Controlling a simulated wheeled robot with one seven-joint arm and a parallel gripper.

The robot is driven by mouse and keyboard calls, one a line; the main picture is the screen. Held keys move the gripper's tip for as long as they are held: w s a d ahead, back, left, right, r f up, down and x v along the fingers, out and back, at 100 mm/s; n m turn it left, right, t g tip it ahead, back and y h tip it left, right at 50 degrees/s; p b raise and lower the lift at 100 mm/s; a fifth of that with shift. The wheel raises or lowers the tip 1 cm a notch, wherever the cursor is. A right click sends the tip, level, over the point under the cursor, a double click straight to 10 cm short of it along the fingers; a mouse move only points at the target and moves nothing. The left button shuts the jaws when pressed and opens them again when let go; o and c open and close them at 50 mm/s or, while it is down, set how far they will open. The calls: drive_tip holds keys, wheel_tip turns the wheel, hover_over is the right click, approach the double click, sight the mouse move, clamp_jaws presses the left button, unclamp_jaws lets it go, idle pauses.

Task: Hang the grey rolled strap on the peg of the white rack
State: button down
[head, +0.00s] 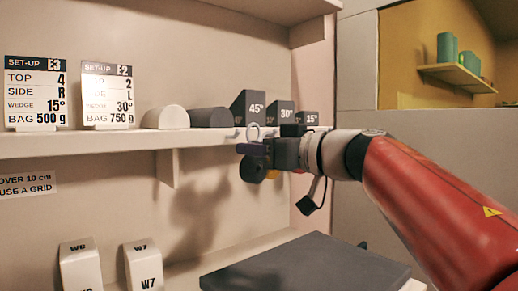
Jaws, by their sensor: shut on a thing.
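My gripper (250,149), seen in the head view, reaches in from the right at the end of my red arm and is in front of the shelf's edge. It is shut on what looks like the grey rolled strap (252,170), a dark round shape just below the fingers. The fingers and gripper body hide part of it. A small pale loop (253,130) shows just above the fingers; I cannot tell what it belongs to. I cannot make out the white rack's peg.
A pale shelf (90,146) carries two set-up cards (36,92) (107,96), a white half-round block (166,118), a dark roll (209,117) and dark wedges (249,106). A board (420,145) stands right.

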drive_tip(key=w+a+f, duration=0.1)
drive_tip(key=w+a, duration=0.3)
drive_tip(key=w, duration=0.2)
idle(0.7)
drive_tip(key=shift+f, duration=0.2)
